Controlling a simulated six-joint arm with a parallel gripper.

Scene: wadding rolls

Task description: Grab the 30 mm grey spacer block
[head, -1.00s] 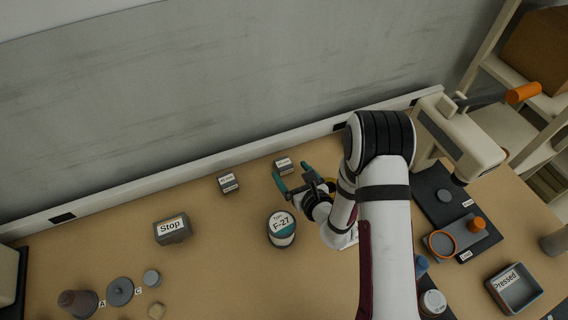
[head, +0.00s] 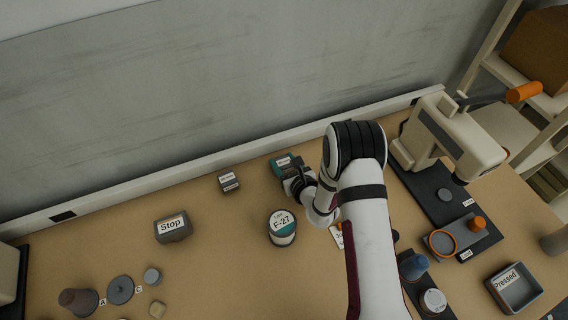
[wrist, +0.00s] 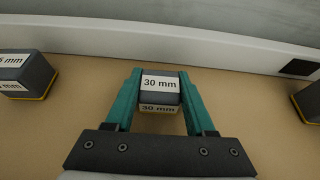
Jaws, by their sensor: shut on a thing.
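The grey spacer block (wrist: 160,88) shows between my gripper's fingers in the wrist view, with "30 mm" on its white top label and on its near face. My gripper (wrist: 160,90) has teal fingers, one on each side of the block, shut on it. In the head view my gripper (head: 284,162) is at the back of the table, and the block (head: 283,160) is partly hidden by the fingers. The block appears to be at table level; I cannot tell whether it is lifted.
Another labelled block (head: 229,182) stands to the left, also in the wrist view (wrist: 26,75). A dark block edge (wrist: 308,102) is at the right of that view. The F-27 tin (head: 282,229) and Stop block (head: 172,229) stand nearer. A press (head: 445,140) is right.

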